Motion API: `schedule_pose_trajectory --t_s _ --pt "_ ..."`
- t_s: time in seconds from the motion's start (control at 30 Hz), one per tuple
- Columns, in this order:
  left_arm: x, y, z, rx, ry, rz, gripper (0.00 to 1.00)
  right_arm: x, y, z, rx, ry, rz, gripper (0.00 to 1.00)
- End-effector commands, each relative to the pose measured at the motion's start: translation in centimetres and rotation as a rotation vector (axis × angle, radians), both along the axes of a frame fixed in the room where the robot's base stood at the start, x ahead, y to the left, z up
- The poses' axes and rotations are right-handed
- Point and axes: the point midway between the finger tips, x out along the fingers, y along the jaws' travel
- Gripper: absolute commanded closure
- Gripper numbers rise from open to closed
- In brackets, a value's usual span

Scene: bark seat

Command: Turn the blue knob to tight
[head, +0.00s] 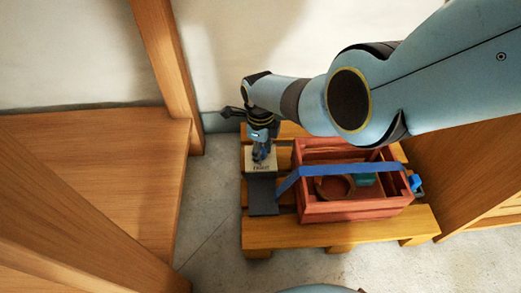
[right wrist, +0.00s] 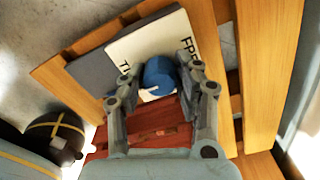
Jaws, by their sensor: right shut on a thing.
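The blue knob (right wrist: 158,75) stands on a cream plate (right wrist: 135,48) in the right wrist view. Lettering starting "TI" and "FR" shows on the plate, partly hidden by my fingers. I cannot tell which way the knob points. My right gripper (right wrist: 157,82) has its fingers on either side of the knob and is shut on it. In the head view my right gripper (head: 262,148) comes down over the cream plate (head: 258,166) and mostly hides the knob. My left gripper is not in view.
The crate holds a round brown ring (head: 334,188) and a teal block (head: 364,180). It sits on a wooden pallet (head: 340,232). A blue piece (head: 415,183) is at the strap's right end. Wooden furniture stands left and right. Bare floor (head: 212,205) lies left of the pallet.

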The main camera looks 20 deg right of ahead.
Motion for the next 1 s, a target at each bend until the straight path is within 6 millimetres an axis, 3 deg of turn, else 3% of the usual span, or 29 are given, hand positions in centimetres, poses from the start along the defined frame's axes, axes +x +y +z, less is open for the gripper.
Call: schedule_pose_trajectory --t_s 0.2,0.23,0.4,0.77,1.0 --pt "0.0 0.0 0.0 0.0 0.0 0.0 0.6 0.1 0.0 0.0 0.001 -0.002 0.001 1.0" --pt "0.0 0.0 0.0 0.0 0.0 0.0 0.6 0.1 0.0 0.0 0.001 -0.002 0.001 0.66" --pt "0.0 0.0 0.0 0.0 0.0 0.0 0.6 0.1 0.0 0.0 0.001 -0.002 0.001 0.46" --pt "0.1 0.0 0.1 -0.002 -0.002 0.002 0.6 0.1 0.0 0.3 0.0 -0.001 0.001 0.46" --pt "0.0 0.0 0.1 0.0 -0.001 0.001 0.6 0.1 0.1 2.8 0.002 -0.004 0.001 0.46"
